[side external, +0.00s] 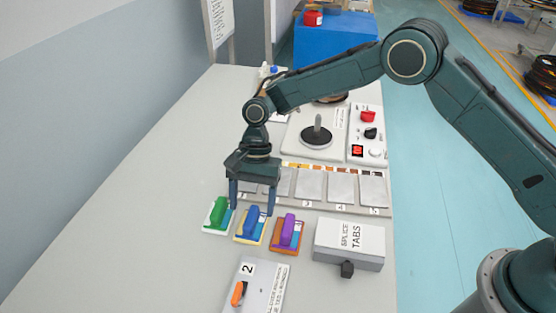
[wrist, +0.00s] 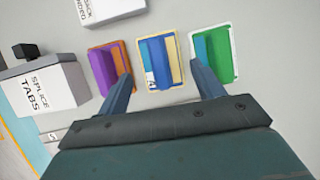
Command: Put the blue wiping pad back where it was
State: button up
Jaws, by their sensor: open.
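The blue wiping pad (side external: 251,222) sits on a yellow-edged tile (side external: 244,241) in the front row, between the green pad (side external: 218,212) and the purple pad (side external: 288,229). My gripper (side external: 252,211) is open and empty, pointing down close to the blue pad. In the wrist view the blue pad (wrist: 154,62) appears between the two spread fingertips (wrist: 160,64). The purple pad (wrist: 101,72) is at left and the green pad (wrist: 226,54) at right. I cannot tell the exact height of the fingertips over the pad.
A row of numbered grey plates (side external: 341,187) lies behind the pads. The SPLICE TABS box (side external: 349,243) stands to the right, and a panel marked 2 (side external: 262,285) with an orange switch lies in front. A spindle unit (side external: 317,132) is at the back. The bench's left side is bare.

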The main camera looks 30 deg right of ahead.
jog(key=v, duration=0.7)
jog(key=shift+r, duration=0.25)
jog(key=shift+d, duration=0.1)
jog(key=s+d+r+n+t, duration=0.2)
jog(key=s+d+r, duration=0.4)
jog(key=r, duration=0.4)
jog(key=s+d+r+n+t, duration=0.2)
jog(key=s+d+r+t, duration=0.15)
jog(key=d+r, duration=0.55)
jog(key=s+d+n+t+h, duration=0.1)
jog(key=s+d+n, duration=0.1)
jog(key=s+d, duration=0.4)
jog(key=s+d+n+t+h, duration=0.2)
jog(key=s+d, duration=0.4)
jog(key=s, duration=0.9)
jog(key=shift+r+n, duration=0.15)
jog(key=shift+n, duration=0.35)
